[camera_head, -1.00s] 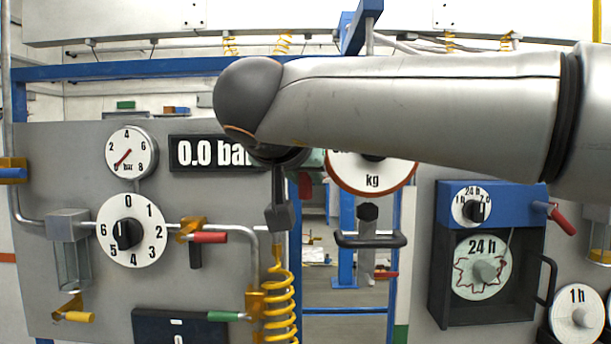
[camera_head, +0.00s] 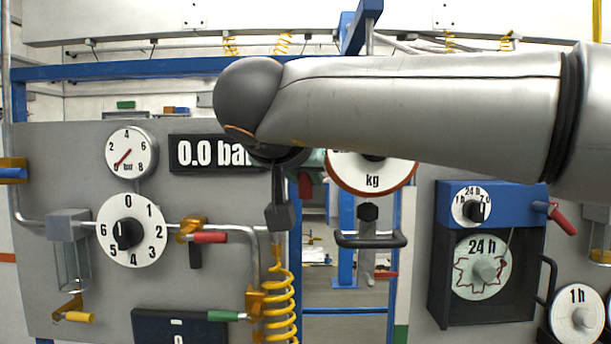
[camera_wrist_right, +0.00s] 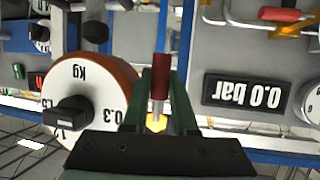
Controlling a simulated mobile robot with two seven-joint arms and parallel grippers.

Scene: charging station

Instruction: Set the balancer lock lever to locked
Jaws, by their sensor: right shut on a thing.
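In the right wrist view, which shows the scene upside down, my right gripper (camera_wrist_right: 162,100) is shut on the dark red handle of the lever (camera_wrist_right: 161,82). The two dark green fingers stand on either side of the handle, and a metal rod runs on from it. In the head view a dark red piece (camera_head: 305,185) hangs below my forearm, left of the kg dial (camera_head: 371,178); it looks like the same handle. My forearm hides most of the gripper and the lever's mount there. I cannot read a locked mark. My left gripper is not in view.
The 0.0 bar display (camera_head: 212,153) and a pressure gauge (camera_head: 131,153) are to the left. A yellow coiled hose (camera_head: 280,300) hangs below my wrist. A dark handlebar (camera_head: 370,240) is under the kg dial. The blue timer box (camera_head: 490,208) stands to the right.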

